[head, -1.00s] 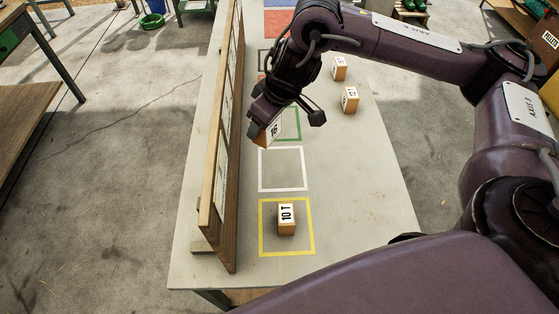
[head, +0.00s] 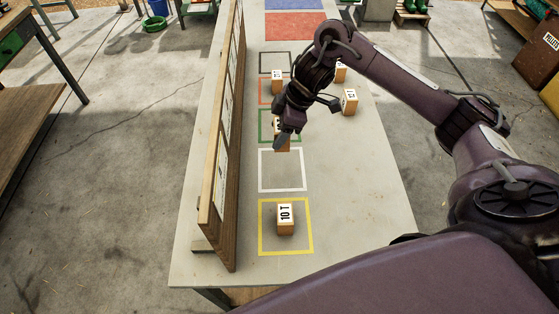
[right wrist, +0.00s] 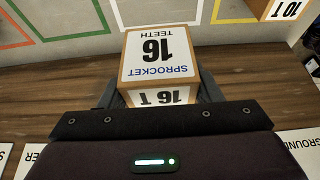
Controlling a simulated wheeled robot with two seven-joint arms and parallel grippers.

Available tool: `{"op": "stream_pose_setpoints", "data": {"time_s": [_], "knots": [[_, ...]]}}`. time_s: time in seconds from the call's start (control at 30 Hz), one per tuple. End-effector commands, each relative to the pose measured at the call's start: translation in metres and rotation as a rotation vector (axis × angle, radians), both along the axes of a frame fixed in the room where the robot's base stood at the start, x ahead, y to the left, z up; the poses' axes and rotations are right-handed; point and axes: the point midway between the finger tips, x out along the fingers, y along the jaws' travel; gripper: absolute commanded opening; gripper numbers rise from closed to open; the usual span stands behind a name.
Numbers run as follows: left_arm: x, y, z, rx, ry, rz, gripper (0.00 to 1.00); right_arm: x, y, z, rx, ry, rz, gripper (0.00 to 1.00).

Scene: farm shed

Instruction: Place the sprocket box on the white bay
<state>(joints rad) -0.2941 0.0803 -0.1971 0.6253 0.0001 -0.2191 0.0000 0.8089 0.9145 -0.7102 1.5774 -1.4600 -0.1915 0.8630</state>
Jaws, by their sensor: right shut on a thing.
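The sprocket box (right wrist: 158,55) is a wooden block with white faces reading "SPROCKET 16 TEETH" and "16 T". My right gripper (right wrist: 157,90) is shut on it, with a finger at each side. In the head view the right gripper (head: 284,138) partly hides the sprocket box (head: 283,146). It appears around the line between the green bay and the white bay (head: 282,191); its exact height above the table is unclear. The white bay, a white square outline, is empty. My left gripper is not in view.
A 10 T box (head: 286,219) stands in the yellow bay (head: 286,252). Another box (head: 277,81) stands by the red bay. Two boxes, one nearer (head: 349,102) and one farther (head: 341,73), stand at the right. A wooden label board (head: 226,150) rises along the table's left side.

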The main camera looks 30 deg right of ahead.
Motion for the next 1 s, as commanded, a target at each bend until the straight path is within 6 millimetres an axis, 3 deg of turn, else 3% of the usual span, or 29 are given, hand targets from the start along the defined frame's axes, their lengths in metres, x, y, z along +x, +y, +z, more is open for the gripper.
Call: {"op": "stream_pose_setpoints", "data": {"time_s": [0.03, 0.23, 0.47, 0.7, 1.0], "knots": [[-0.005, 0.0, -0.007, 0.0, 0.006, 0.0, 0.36, -0.002, 0.002, -0.02, 0.005, 0.008, -0.002, 0.32], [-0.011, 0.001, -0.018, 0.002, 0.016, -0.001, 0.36, -0.001, 0.001, -0.063, 0.003, 0.003, -0.003, 0.32], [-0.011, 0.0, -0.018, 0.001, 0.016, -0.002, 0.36, 0.0, 0.0, -0.081, 0.0, 0.0, -0.001, 0.32], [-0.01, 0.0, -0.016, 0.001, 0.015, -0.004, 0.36, -0.001, 0.0, -0.114, 0.0, 0.002, -0.001, 0.32], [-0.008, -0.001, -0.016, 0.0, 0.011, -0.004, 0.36, 0.0, 0.0, -0.119, -0.002, -0.001, -0.001, 0.32]]}}
